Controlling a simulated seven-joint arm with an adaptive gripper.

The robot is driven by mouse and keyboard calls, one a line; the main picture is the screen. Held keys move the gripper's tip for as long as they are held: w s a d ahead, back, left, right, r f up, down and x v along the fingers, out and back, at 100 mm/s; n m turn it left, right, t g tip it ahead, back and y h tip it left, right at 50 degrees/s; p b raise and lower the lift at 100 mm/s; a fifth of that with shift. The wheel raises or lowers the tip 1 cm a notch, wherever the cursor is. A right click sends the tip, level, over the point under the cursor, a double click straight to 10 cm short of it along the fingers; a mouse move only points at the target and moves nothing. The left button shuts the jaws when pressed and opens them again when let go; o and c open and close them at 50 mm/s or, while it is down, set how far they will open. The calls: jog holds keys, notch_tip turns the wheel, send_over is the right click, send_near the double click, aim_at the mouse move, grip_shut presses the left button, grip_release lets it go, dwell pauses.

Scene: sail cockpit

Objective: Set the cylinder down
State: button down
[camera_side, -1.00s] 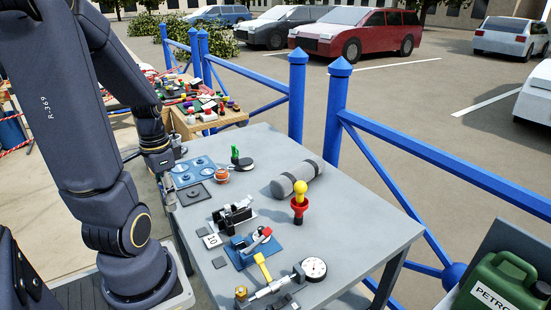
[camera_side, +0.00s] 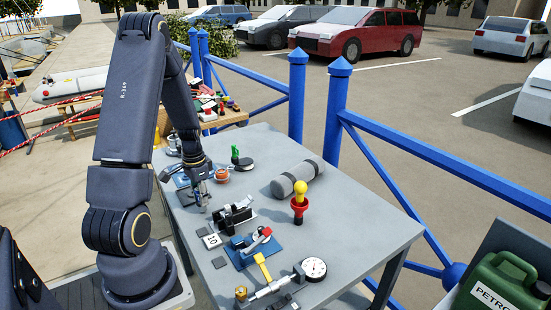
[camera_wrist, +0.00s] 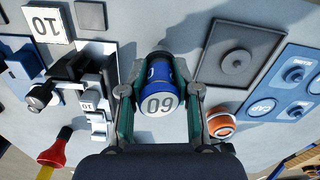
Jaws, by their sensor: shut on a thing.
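The cylinder (camera_wrist: 158,75) is blue with a pale end cap marked with two digits; it is between the two dark green fingers of my gripper (camera_wrist: 160,92) in the wrist view. The fingers are shut on its sides. In the side view my gripper (camera_side: 200,194) points down over the left part of the grey table (camera_side: 345,230). The cylinder is hard to make out there. I cannot tell whether its lower end touches the table.
A grey square plate (camera_wrist: 239,54) lies right of the cylinder in the wrist view, with a blue panel (camera_wrist: 290,80) and orange round piece (camera_wrist: 221,125) beyond. A black-and-white clamp (camera_wrist: 85,88) stands left.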

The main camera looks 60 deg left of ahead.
jog(key=shift+f, duration=0.3)
jog(key=shift+f, duration=0.15)
jog(key=c, duration=0.8)
grip_release()
